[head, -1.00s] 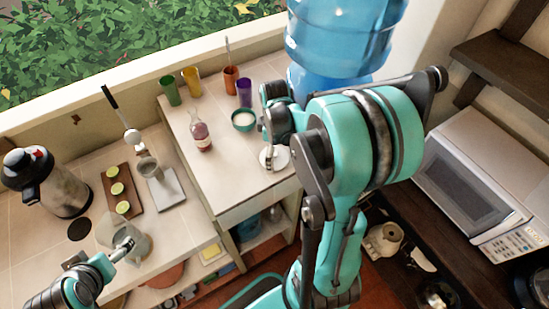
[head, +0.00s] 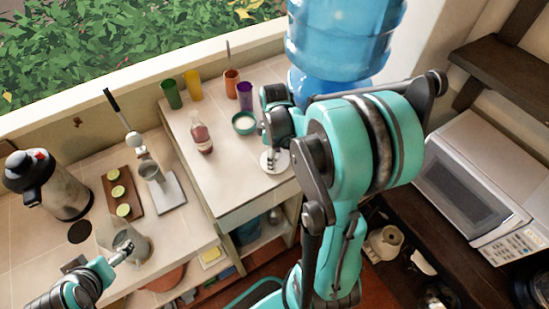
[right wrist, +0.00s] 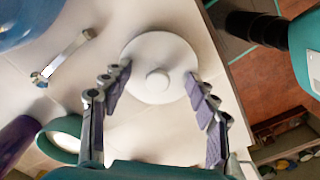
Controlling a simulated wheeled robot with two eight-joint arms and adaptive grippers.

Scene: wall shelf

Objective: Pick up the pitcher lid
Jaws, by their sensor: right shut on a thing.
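The pitcher lid (right wrist: 158,68) is a round white disc with a small knob, on the pale counter in the right wrist view. It also shows in the head view (head: 283,158), partly covered by my gripper. My right gripper (right wrist: 160,77) has one finger on each side of the disc's rim and is shut on it. The lid appears to rest on the counter still. A clear pitcher (head: 135,243) stands on the lower left counter. My left gripper (head: 126,252) is at the pitcher's near side; its finger opening is too small to tell.
A green bowl (head: 244,123), a purple cup (head: 245,96) and a pink bottle (head: 201,138) stand near the lid. A large blue water jug (head: 345,45) is behind. A metal utensil (right wrist: 65,58) lies beside the lid. The counter edge is close on its right.

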